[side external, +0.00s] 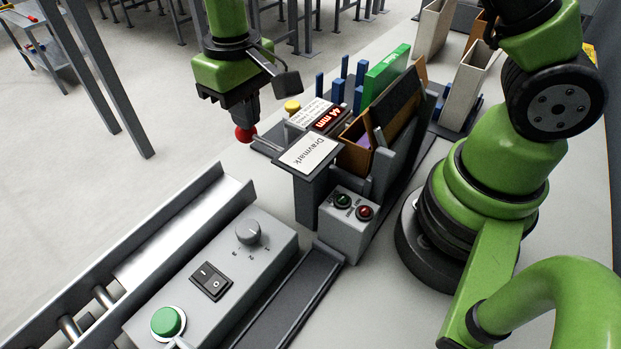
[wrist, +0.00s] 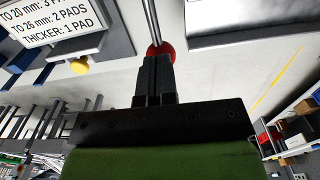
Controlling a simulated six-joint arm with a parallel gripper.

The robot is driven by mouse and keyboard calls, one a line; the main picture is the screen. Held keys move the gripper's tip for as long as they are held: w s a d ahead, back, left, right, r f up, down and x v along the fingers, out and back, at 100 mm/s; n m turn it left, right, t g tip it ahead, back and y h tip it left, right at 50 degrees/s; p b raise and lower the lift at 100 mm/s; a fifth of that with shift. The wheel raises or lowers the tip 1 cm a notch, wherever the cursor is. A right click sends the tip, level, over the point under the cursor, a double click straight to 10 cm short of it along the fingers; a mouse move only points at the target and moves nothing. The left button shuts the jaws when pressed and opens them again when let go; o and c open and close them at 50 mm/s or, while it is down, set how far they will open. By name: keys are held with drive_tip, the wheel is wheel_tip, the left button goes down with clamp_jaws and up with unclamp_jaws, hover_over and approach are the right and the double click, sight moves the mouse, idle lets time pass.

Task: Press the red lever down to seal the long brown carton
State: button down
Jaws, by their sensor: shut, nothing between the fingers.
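The red lever's round knob (side external: 245,133) sits at the end of a thin metal rod that runs out from the station's left side. My gripper (side external: 244,120) points down with its fingers shut and empty, its tips right over the knob. In the wrist view the fingertips (wrist: 157,62) overlap the knob (wrist: 167,48); I cannot tell whether they touch or press it. The long brown carton (side external: 354,157) stands in the station with a flap raised and something purple inside. Its lower part is hidden by the sign plate and the station.
A "Dravmark" plate (side external: 308,153), a red "44 mm" display (side external: 331,118) and a yellow button (side external: 292,106) surround the station. A box with green and red buttons (side external: 349,220) stands in front. A grey control panel (side external: 220,270) and a roller conveyor (side external: 150,255) lie nearer.

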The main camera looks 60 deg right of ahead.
drive_tip(key=shift+f, duration=1.45)
drive_tip(key=shift+r, duration=0.1)
idle(0.4)
wheel_tip(320, 180, up, 13)
idle(1.2)
